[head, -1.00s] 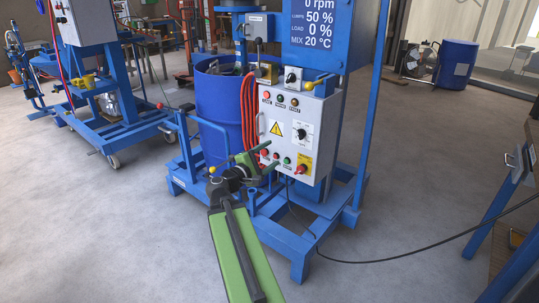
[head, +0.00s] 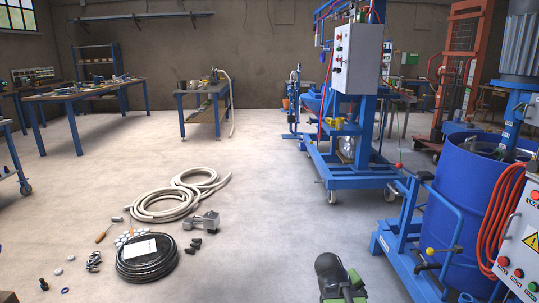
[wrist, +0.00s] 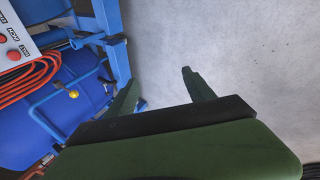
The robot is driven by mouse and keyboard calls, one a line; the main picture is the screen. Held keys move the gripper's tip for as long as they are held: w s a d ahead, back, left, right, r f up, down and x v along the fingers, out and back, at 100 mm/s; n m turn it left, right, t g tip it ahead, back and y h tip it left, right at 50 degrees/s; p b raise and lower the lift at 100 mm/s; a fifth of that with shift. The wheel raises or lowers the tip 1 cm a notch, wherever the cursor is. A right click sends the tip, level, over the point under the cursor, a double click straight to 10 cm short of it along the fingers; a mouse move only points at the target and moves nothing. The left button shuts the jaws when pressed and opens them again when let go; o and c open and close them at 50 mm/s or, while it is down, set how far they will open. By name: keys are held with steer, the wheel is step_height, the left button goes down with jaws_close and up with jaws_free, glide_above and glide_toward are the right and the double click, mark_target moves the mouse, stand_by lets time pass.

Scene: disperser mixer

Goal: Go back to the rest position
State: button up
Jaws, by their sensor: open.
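My gripper (wrist: 160,75) is open and empty in the wrist view, with bare concrete floor between its two dark green fingers. The mixer's blue drum (head: 470,190) and part of its control panel (head: 522,240) stand at the right edge of the head view. In the wrist view the drum (wrist: 75,95) and a corner of the panel (wrist: 18,38) lie to the left of the fingers, apart from them. In the head view only a green and black part of my arm shows at the bottom; the fingers cannot be made out there.
A blue wheeled machine (head: 352,150) stands behind the drum. A beige hose (head: 178,198), a black cable coil (head: 147,260) and small loose parts lie on the floor at left. Workbenches (head: 95,92) stand at the back. The middle floor is clear.

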steer(key=s+a+f+m+g+y+p, duration=0.1)
steer(key=s+a+m+y, duration=0.15)
steer(key=a, duration=0.35)
steer(key=s+a+f+m+g+y+p, duration=0.1)
steer(key=s+a+g+y, duration=0.2)
steer(key=a, duration=0.4)
step_height(320, 180, up, 31)
steer(key=t+p, duration=0.1)
steer(key=p, duration=2.9)
steer(key=shift+d+p, duration=0.3)
steer(key=shift+p, duration=0.05)
steer(key=shift+w, duration=0.1)
steer(key=shift+c, duration=0.3)
